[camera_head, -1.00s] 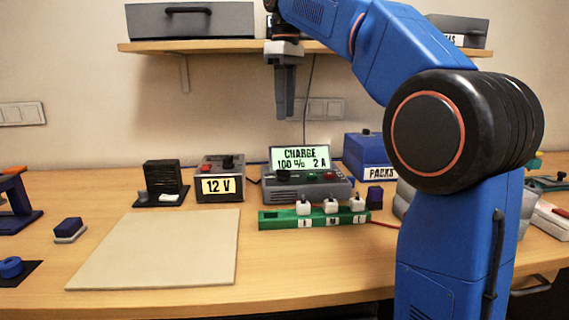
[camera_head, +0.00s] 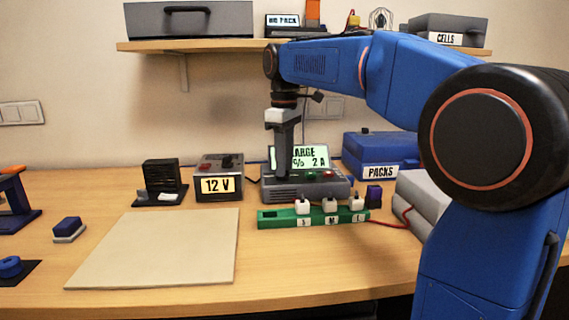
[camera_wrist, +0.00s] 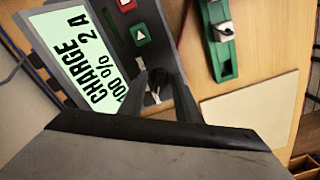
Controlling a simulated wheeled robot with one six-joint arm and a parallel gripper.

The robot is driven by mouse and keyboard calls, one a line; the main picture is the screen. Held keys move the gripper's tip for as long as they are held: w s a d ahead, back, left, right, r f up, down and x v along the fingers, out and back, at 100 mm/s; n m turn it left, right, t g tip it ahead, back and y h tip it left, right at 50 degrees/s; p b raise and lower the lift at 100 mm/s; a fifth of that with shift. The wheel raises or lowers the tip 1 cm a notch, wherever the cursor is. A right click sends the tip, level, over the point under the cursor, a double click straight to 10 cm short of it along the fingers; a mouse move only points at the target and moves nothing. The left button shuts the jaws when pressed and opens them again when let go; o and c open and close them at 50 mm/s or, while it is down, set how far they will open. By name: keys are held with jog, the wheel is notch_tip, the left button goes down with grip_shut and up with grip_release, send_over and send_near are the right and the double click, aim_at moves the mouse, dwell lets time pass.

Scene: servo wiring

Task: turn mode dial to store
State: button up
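The charger (camera_head: 325,190) is a grey box at the back middle of the bench. Its tilted green display (camera_head: 318,158) reads CHARGE 100 % 2 A; it also shows in the wrist view (camera_wrist: 82,58). The mode dial (camera_wrist: 157,80) is a dark knob at the left end of the charger's panel, mostly hidden by my fingers. My gripper (camera_head: 283,176) points down over that end; the wrist view shows its two fingers (camera_wrist: 160,84) apart, with the dial between their tips. I cannot tell whether they touch it.
Red and green buttons (camera_wrist: 140,33) lie beside the dial. A green strip with white plugs (camera_head: 275,219) stands in front of the charger. A 12 V supply (camera_head: 220,190) is to the left, a blue PACKS box (camera_head: 375,145) behind right. The pale mat (camera_head: 160,250) is clear.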

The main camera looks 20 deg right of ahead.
jog(key=shift+f, duration=0.15)
grip_shut()
